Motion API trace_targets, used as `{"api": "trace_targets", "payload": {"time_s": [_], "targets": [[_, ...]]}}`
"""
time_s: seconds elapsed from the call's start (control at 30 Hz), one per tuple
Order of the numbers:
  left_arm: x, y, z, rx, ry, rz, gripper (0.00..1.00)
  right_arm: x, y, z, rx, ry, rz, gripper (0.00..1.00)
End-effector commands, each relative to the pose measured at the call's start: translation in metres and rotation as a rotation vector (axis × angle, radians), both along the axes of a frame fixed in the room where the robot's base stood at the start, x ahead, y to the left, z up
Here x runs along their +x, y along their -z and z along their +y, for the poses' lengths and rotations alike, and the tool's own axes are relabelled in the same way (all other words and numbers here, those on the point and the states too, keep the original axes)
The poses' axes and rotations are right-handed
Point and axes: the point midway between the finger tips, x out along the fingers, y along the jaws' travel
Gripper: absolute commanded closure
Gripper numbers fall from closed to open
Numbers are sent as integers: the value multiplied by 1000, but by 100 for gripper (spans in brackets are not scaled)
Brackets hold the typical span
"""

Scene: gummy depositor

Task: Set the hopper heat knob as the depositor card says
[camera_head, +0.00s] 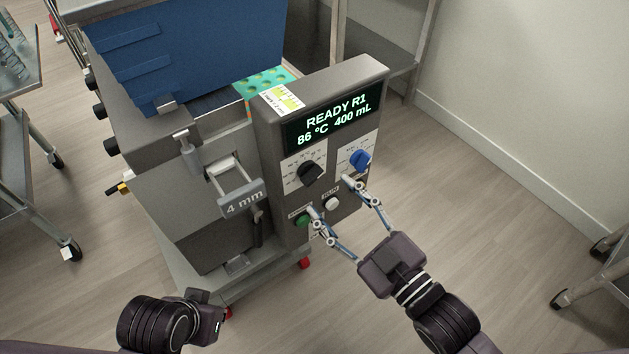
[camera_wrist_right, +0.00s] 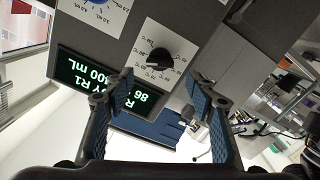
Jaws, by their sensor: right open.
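The hopper heat knob (camera_head: 310,173) is black, on a white dial plate on the depositor's front panel (camera_head: 275,150). In the right wrist view, the knob (camera_wrist_right: 158,58) sits between and beyond the fingertips, with °C marks around it; its exact setting is unclear. My right gripper (camera_head: 331,196) is open and empty in front of the panel, lower than the knob in the head view; it also shows in the wrist view (camera_wrist_right: 158,80). The display (camera_head: 333,122) reads READY R1, 86 °C, 400 mL. A white and yellow card (camera_head: 283,98) lies on top; its text is illegible. My left gripper (camera_head: 206,316) shows only partly.
A blue knob (camera_head: 360,159) sits right of the heat knob. A green button (camera_head: 301,221) and a white button (camera_head: 331,203) lie below. A 4 mm plate (camera_head: 243,199) juts out at left. A blue hopper (camera_head: 185,45) stands behind.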

Motion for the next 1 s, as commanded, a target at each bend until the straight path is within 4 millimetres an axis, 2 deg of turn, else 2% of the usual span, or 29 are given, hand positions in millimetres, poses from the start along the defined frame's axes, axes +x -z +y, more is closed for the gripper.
{"api": "trace_targets", "payload": {"time_s": [0.1,0.4,0.6,0.83,1.0], "targets": [[-1,-5,0,0,0,-4,100,15,-1,10,2,0,-4,49],[-1,1,0,0,0,-4,100,48,1,34,0,1,0,49],[-1,1,0,0,0,-4,100,55,1,40,0,1,2,49],[-1,1,0,0,0,-4,100,56,1,40,-2,0,3,49],[-1,1,0,0,0,-4,100,56,1,40,-2,1,2,68]]}}
